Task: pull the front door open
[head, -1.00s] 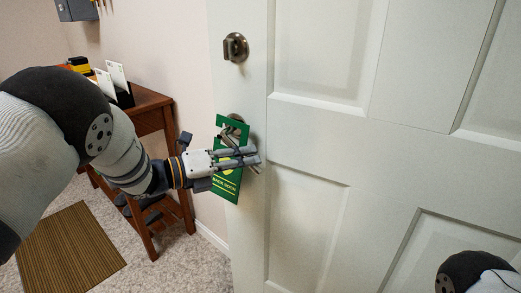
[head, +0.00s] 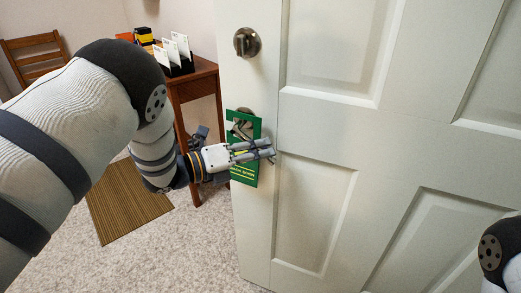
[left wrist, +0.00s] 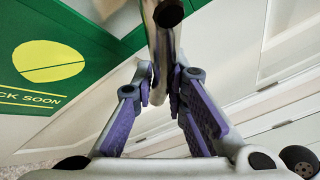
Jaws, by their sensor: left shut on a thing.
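The white panelled front door (head: 315,135) fills the right half of the head view, its left edge standing out over the carpet. Its metal handle (head: 243,112) is mostly hidden behind a green hanging sign and my fingers; in the left wrist view the handle (left wrist: 161,45) runs between my finger pads. My left gripper (head: 268,147) is shut on the handle; its fingers also show in the left wrist view (left wrist: 160,88). The green sign (head: 247,180) hangs from the handle beside the fingers. My right gripper is out of view.
A round deadbolt (head: 247,42) sits above the handle. Left of the door stands a wooden side table (head: 205,72) with white cards (head: 172,50) in a holder. A wooden chair (head: 35,58) is at the far left. A brown mat (head: 125,203) lies on open carpet.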

